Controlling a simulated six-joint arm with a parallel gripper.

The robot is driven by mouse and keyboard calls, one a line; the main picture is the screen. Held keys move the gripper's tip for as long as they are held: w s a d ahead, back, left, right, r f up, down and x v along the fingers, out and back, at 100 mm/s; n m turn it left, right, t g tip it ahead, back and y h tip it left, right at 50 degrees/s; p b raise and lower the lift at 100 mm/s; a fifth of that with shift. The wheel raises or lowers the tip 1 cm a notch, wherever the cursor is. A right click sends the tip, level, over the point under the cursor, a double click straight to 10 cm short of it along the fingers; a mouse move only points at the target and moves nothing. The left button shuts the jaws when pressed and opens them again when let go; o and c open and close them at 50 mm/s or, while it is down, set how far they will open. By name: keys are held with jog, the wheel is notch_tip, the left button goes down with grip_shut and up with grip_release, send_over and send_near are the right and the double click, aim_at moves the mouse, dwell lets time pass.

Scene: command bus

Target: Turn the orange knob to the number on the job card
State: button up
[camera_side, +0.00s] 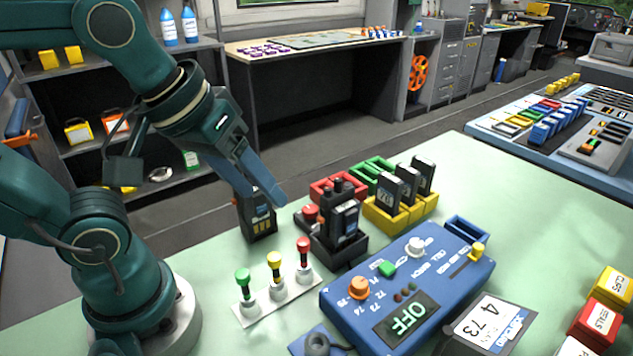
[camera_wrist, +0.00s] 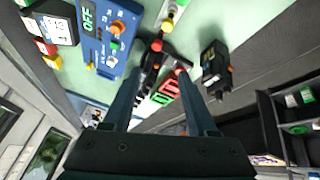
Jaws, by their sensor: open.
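The orange knob (camera_side: 358,287) sits on the blue control box (camera_side: 440,262), beside printed numbers and a display (camera_side: 406,318) reading OFF. It also shows near the top of the wrist view (camera_wrist: 118,27). Its pointer direction is too small to read. My gripper (camera_side: 264,195) is open and empty, up and left of the knob, near a black radio (camera_side: 258,222). Its two fingers (camera_wrist: 159,76) stand apart in the wrist view, with the knob outside them.
A black radio in a charger (camera_side: 340,225) stands between my gripper and the box. Green, yellow and red plungers (camera_side: 275,265) stand on a white strip left of the knob. Coloured blocks (camera_side: 603,318) lie front right.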

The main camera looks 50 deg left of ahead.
jog(key=w+d+r+n+g, duration=0.1)
jog(key=w+d+n, duration=0.1)
jog(key=w+n, duration=0.15)
jog(key=n+g, duration=0.1)
jog(key=g, duration=0.4)
send_over(360, 282)
notch_tip(360, 282, down, 9)
jog(key=shift+f, duration=2.45)
grip_shut()
